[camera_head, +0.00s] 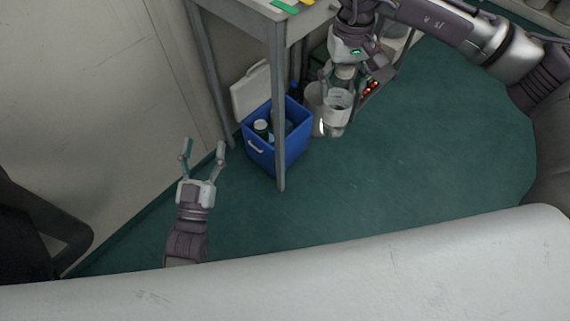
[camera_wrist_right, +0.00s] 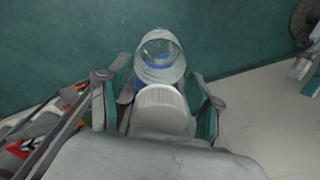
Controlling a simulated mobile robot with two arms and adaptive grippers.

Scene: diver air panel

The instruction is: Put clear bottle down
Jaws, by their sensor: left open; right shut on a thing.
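My right gripper (camera_head: 341,82) is shut on the clear bottle (camera_head: 338,101), in front of the table. In the right wrist view the clear bottle (camera_wrist_right: 161,58) shows its transparent body with a blue band, beyond a white cap (camera_wrist_right: 160,107). The fingers of my right gripper (camera_wrist_right: 163,97) are on both sides of it. The head view does not clearly show how far the bottle is above the floor. My left gripper (camera_head: 203,152) is open and empty, left of the blue cooler.
The open blue cooler (camera_head: 262,155) holds bottles and stands by a grey table leg (camera_head: 279,130). Its white lid (camera_head: 250,92) leans behind. A device with red lights (camera_head: 370,88) is beside my right gripper. The green floor (camera_head: 420,150) at right is clear.

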